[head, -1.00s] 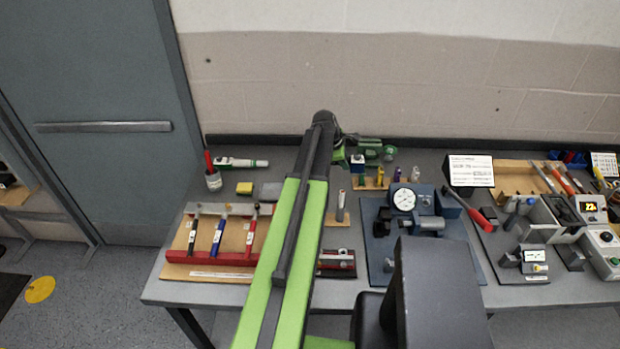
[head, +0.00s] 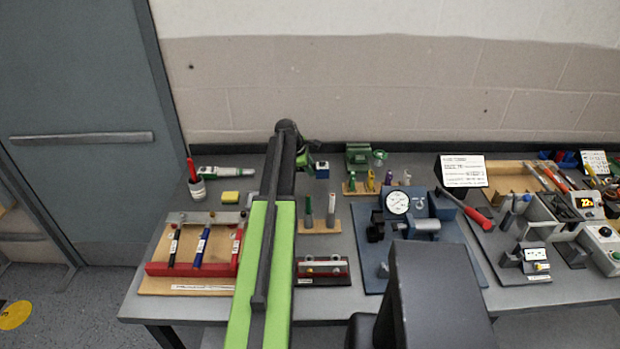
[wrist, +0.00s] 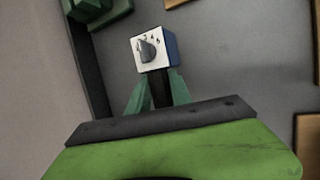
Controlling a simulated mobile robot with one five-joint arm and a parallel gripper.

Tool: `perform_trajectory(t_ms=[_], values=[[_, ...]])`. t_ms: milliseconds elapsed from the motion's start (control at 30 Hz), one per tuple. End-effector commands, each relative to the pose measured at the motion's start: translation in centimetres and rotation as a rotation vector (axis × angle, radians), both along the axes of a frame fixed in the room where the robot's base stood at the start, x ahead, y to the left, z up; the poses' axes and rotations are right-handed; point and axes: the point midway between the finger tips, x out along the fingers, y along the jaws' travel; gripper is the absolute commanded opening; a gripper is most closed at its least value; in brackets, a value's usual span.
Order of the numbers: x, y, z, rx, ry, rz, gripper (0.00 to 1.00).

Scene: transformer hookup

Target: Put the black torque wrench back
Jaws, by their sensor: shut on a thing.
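A black-handled wrench (head: 173,246) lies across the red-fronted wooden rack (head: 160,284) at the left of the bench, beside a blue-handled wrench (head: 202,245) and a red-handled wrench (head: 237,248). My gripper (head: 305,157) is above the back of the bench, partly hidden by my arm. Its green fingers show in the wrist view (wrist: 158,92). They are shut on a small blue box (wrist: 153,47) with a white face and a dark knob, which also shows in the head view (head: 321,170). A dark part shows between the fingers below the box.
A yellow block (head: 231,198) and a cup with a red-handled tool (head: 197,188) stand behind the rack. A green vise (head: 359,157), a stand of small coloured tools (head: 378,187) and a blue dial-gauge fixture (head: 405,213) are to the right. My arm covers part of the bench.

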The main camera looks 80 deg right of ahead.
Motion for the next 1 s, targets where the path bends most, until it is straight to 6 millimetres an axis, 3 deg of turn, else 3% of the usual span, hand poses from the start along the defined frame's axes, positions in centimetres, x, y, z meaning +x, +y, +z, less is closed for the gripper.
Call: perform_trajectory(t_ms=[200, 533, 567, 700, 1000], values=[[0.0, 0.0, -4.0, -0.001, 0.0, 0.0, 0.0], [0.0, 0.0, -3.9, -0.001, 0.0, 0.001, 0.0], [0.0, 0.0, -3.9, 0.0, 0.0, 0.001, 0.27], [0.0, 0.0, -3.8, 0.0, 0.0, 0.001, 0.45], [0.1, 0.0, -3.7, 0.0, 0.0, 0.001, 0.47]])
